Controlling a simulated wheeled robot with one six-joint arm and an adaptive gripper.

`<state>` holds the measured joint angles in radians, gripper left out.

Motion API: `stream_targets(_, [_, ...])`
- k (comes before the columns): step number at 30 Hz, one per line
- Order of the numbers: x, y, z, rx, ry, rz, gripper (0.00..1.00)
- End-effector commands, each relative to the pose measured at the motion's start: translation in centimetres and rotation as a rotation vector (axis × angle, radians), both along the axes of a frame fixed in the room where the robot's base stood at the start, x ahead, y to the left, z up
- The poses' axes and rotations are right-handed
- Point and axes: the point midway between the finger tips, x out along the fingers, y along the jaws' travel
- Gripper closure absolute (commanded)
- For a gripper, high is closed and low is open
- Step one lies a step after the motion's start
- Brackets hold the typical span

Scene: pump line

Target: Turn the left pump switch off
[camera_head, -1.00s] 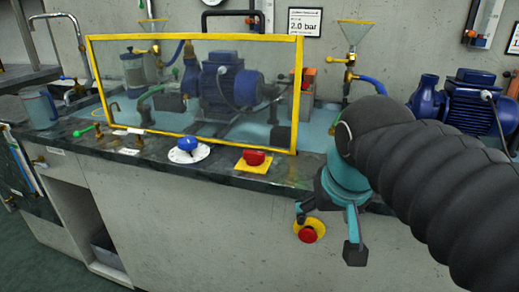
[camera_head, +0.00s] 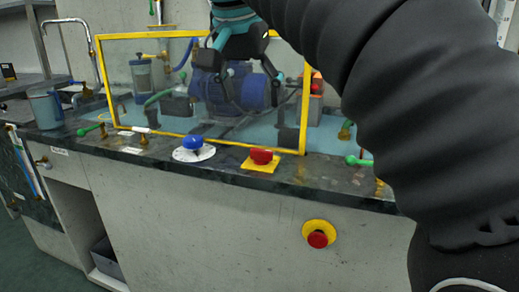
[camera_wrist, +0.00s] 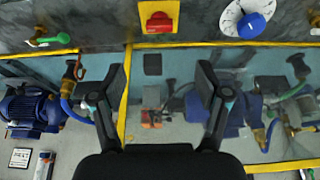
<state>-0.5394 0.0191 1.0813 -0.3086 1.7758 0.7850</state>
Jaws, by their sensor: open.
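A red rotary switch (camera_head: 262,156) on a square yellow plate sits on the counter's front strip, in front of the screened left pump. It also shows at the top of the wrist view (camera_wrist: 158,22). The blue left pump (camera_head: 240,88) stands behind the clear yellow-framed screen, partly hidden by my fingers in the head view. My gripper (camera_head: 248,85) is open and empty, fingers pointing down, above the red switch and apart from it. In the wrist view, the switch lies beyond the space between my fingertips (camera_wrist: 160,78).
A blue knob on a white dial (camera_head: 192,145) is left of the switch. The yellow-framed screen (camera_head: 205,36) rises behind them. A red button on a yellow disc (camera_head: 318,238) is on the cabinet front. Green-handled valves (camera_head: 90,130) line the counter. My arm hides the right side.

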Motion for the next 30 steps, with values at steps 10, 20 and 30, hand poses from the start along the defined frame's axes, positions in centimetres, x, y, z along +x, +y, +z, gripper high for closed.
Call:
stream_targets(10, [2.0,-0.9,-5.6,-0.002,0.004,-0.001,0.25])
stream_targets(20, [4.0,-1.6,-10.6,-0.001,0.001,0.000,0.25])
stream_targets(30, [4.8,-1.8,-12.4,0.000,0.001,0.000,0.25])
